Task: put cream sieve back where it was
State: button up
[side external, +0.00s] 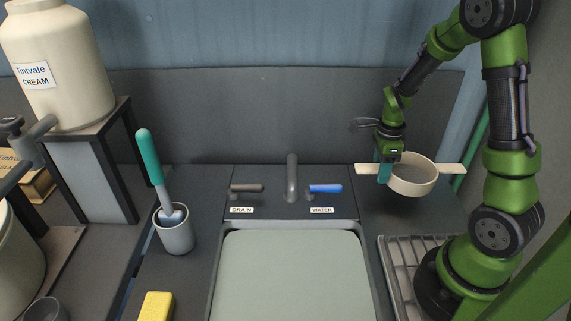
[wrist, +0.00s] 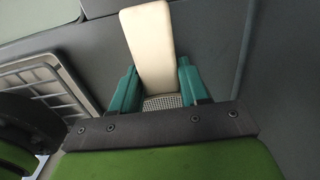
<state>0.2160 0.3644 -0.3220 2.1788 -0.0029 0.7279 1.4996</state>
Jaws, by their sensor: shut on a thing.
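The cream sieve (side external: 412,183) is a round bowl with a flat handle on each side and a mesh bottom. It is at the right in the side external view, roughly level, and appears to be above the dark counter. My gripper (side external: 384,173) is shut on its left handle, close to the bowl. In the wrist view, the cream handle (wrist: 149,45) runs between the teal fingers of my gripper (wrist: 157,82). A patch of mesh shows between the fingers; most of the bowl is hidden there.
A metal drying rack (side external: 398,262) lies below the sieve, beside my base. Left of it are the sink (side external: 290,270), tap (side external: 292,180), drain lever (side external: 247,188) and blue water lever (side external: 325,188). A cup (side external: 175,236) with a teal-handled brush and a yellow sponge (side external: 156,305) stand further left.

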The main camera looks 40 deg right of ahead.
jog(key=shift+f, duration=2.4)
jog(key=shift+f, duration=0.1)
jog(key=o, duration=1.3)
jog(key=shift+c, duration=0.2)
